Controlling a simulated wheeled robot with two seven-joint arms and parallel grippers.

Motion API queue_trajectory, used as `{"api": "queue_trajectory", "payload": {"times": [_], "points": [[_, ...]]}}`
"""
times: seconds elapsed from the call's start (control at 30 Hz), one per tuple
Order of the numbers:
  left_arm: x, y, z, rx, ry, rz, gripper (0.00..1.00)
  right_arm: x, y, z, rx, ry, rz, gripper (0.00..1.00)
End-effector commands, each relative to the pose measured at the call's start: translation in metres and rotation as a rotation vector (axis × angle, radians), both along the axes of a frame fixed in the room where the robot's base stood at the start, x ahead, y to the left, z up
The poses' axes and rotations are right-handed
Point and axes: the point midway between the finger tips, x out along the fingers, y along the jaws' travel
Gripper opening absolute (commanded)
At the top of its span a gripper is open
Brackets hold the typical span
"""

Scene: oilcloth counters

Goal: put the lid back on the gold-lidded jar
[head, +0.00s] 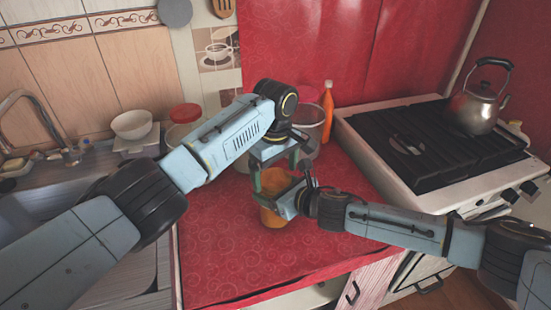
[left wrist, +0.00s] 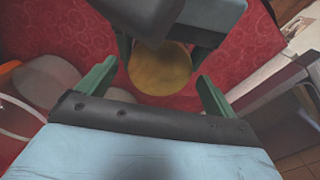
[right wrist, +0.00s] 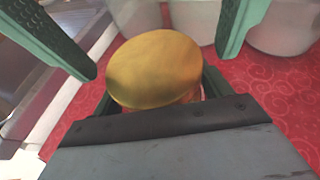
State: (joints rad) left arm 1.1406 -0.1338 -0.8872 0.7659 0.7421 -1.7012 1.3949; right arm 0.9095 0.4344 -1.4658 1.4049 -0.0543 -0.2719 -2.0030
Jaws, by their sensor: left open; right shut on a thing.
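The orange jar (head: 272,216) stands on the red counter at the front middle in the head view. Its gold lid (left wrist: 160,68) shows as a round disc over the jar's mouth; it also shows in the right wrist view (right wrist: 155,68) with a sliver of jar below. I cannot tell whether it is fully seated. My right gripper (head: 283,200) is shut on the jar from the right. My left gripper (head: 270,172) is open above, its fingers (left wrist: 155,86) spread on either side of the lid and apart from it. The arms hide part of the jar in the head view.
Clear, red-lidded containers (head: 186,113) and an orange bottle (head: 327,112) stand behind my arms. A stove (head: 430,150) with a kettle (head: 478,105) is at right, a sink (head: 50,185) at left. The counter's front is clear.

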Motion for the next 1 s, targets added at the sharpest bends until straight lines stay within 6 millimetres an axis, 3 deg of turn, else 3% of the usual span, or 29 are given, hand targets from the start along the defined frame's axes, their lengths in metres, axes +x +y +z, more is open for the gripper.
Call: {"api": "queue_trajectory", "payload": {"times": [0.43,0.77,1.0], "points": [[-0.0002,-0.0002,-0.0103,0.0,0.0,-0.001,0.91,-0.002,0.0006,-0.003,-0.001,0.006,0.002,0.14],[-0.0002,-0.0002,-0.01,0.001,-0.001,-0.001,0.48,-0.0019,0.0005,-0.003,-0.001,0.006,0.002,0.14],[-0.0004,-0.0003,-0.0102,0.0,0.0,-0.129,0.46,-0.0019,0.0004,-0.003,-0.002,0.005,0.001,0.14]]}}
